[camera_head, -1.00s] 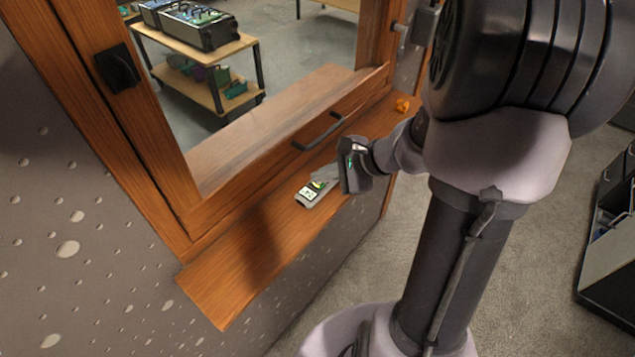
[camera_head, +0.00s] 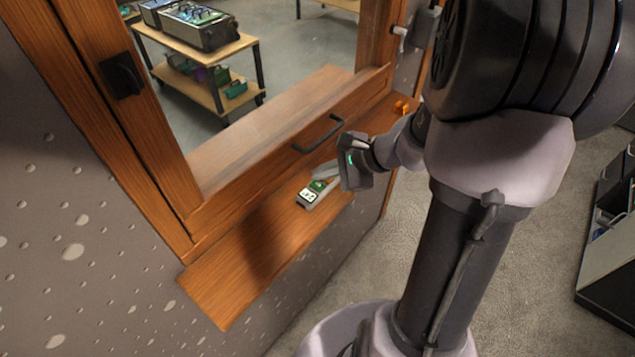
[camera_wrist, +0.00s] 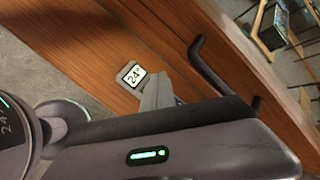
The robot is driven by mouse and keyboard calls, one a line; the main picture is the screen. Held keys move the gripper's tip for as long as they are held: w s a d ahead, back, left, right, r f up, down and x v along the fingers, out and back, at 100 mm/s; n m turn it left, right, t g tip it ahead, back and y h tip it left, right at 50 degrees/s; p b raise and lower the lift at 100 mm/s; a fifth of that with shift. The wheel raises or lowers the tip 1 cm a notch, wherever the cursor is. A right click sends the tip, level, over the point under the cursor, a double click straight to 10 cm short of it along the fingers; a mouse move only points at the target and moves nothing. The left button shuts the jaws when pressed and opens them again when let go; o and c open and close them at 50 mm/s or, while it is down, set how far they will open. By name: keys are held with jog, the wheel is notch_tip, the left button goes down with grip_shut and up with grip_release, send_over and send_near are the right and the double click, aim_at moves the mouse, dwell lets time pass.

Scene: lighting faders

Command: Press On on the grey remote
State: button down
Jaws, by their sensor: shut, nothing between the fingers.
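The grey remote (camera_head: 312,196) lies on the wooden sill ledge (camera_head: 235,285). It has a pale screen with dark digits and a green area beside it in the head view. In the wrist view the remote (camera_wrist: 131,75) shows "24°" on its screen, and its other end is hidden behind my fingers. My gripper (camera_head: 323,172) is shut and empty, with its grey fingertips at the far end of the remote. In the wrist view the fingertips (camera_wrist: 152,92) overlap the remote's edge. I cannot tell whether they touch it or which button lies beneath them.
A wooden window frame with a dark bar handle (camera_head: 318,134) rises just behind the ledge. A small orange object (camera_head: 402,107) sits farther along the ledge. The ledge's near left part is clear. A shelf cart (camera_head: 205,60) stands beyond the window.

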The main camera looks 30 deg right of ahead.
aim_at(321, 186)
notch_tip(321, 186, up, 5)
jog(key=p, duration=0.3)
jog(key=shift+f, duration=0.15)
dwell(0.5)
